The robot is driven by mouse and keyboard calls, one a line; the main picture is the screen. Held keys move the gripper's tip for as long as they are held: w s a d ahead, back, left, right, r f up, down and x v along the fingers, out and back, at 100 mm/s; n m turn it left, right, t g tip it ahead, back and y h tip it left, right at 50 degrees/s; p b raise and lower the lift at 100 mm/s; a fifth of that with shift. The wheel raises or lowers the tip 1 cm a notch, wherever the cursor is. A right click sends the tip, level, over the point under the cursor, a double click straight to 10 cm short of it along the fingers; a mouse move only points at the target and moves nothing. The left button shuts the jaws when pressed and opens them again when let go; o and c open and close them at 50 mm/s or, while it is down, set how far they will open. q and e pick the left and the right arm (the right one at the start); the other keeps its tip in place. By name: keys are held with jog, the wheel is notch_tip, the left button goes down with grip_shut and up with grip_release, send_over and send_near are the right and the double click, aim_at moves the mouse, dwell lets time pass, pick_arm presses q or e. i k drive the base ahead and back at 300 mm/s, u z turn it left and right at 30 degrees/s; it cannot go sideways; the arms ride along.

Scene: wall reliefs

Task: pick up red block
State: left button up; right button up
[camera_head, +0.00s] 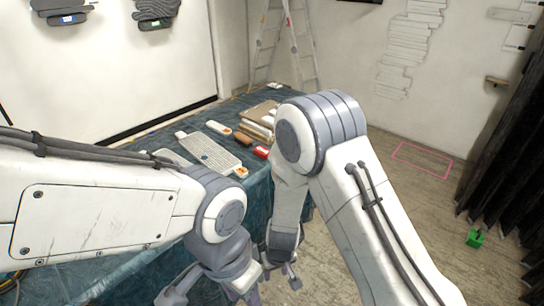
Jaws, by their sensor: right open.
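A small red block (262,152) lies on the table with the dark blue-green cloth (285,186), near its right edge, beside my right arm's elbow. My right gripper (282,274) hangs low at the bottom centre, off the table's right side and well away from the block. It is open, with nothing seen in it. My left gripper (212,296) is at the bottom edge, left of the right one. It is partly cut off, and its jaw state is unclear.
A pale keyboard (208,152), a brown item (243,139) and a stack of boards or books (262,117) lie near the block. A ladder (288,45) stands behind the table. A green block (475,238) sits on the floor at right, near a dark curtain (510,150).

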aim_at(261, 152)
jog(key=z, duration=0.55)
jog(key=i, duration=0.95)
jog(key=z, duration=0.5)
jog(key=i, duration=0.85)
jog(key=u, duration=1.05)
jog(key=i, duration=1)
jog(key=u, duration=0.9)
